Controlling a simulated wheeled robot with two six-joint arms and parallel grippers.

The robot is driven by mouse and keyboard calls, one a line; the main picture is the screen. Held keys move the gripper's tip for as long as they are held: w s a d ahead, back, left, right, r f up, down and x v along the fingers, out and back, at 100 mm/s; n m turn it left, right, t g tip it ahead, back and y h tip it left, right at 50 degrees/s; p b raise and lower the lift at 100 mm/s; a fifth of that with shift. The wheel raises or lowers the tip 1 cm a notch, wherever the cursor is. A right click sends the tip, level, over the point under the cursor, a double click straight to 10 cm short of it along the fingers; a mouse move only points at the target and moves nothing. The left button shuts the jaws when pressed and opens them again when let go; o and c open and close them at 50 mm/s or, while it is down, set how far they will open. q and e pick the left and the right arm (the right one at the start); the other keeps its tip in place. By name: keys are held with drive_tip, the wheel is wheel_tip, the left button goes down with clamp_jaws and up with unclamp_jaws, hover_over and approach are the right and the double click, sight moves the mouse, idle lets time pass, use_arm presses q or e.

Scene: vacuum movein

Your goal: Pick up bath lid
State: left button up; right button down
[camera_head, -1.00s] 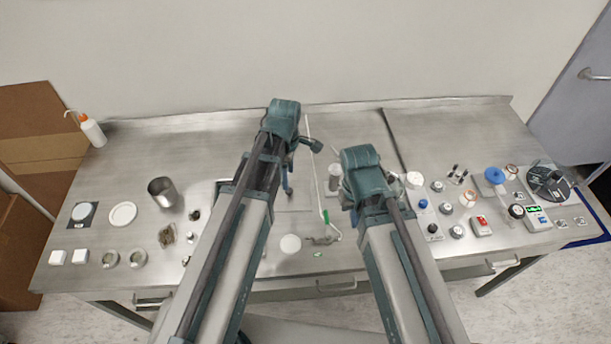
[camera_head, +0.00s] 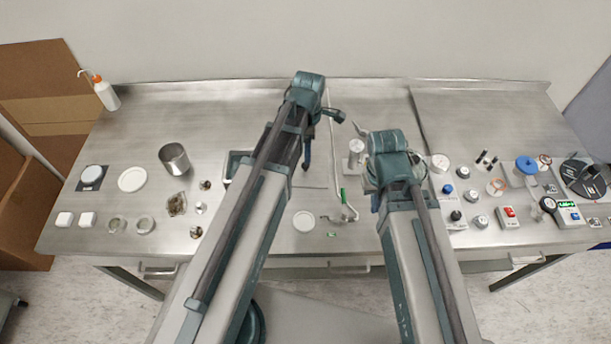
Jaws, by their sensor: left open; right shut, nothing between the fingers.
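Two white discs could be the bath lid: one (camera_head: 132,179) lies flat at the left of the bench, and a smaller one (camera_head: 303,221) lies between my arms. I cannot tell which is the lid. A dark-edged rectangular vessel (camera_head: 237,160) is partly hidden behind my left forearm. My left gripper (camera_head: 306,164) is open above the middle of the bench, with its fingers hardly visible. My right gripper (camera_head: 375,202) is shut and empty over the bench right of centre, mostly hidden by its own arm.
A steel beaker (camera_head: 174,159) and several small metal parts stand left of my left arm. A hose with a green piece (camera_head: 343,196) lies between the arms. Bottles, weights and a red-switched box (camera_head: 508,217) crowd the right. The back left of the steel bench (camera_head: 200,108) is clear.

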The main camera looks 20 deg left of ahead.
sight(305, 168)
use_arm(q)
wheel_tip(305, 168, down, 3)
drive_tip(key=shift+r+b, duration=0.1)
drive_tip(key=shift+b, duration=0.8)
use_arm(e)
wheel_tip(305, 168, down, 3)
drive_tip(key=shift+r, duration=0.1)
use_arm(q)
drive_tip(key=f+b, duration=0.2)
drive_tip(key=a+f+b, duration=0.1)
drive_tip(key=f+b, duration=0.1)
drive_tip(key=shift+w, duration=0.3)
use_arm(e)
wheel_tip(305, 168, down, 4)
drive_tip(key=shift+f, duration=0.1)
use_arm(q)
drive_tip(key=shift+f+b, duration=0.6)
use_arm(e)
drive_tip(key=shift+f, duration=0.55)
use_arm(q)
drive_tip(key=shift+r, duration=0.1)
use_arm(e)
drive_tip(key=shift+r, duration=0.1)
use_arm(q)
clamp_jaws()
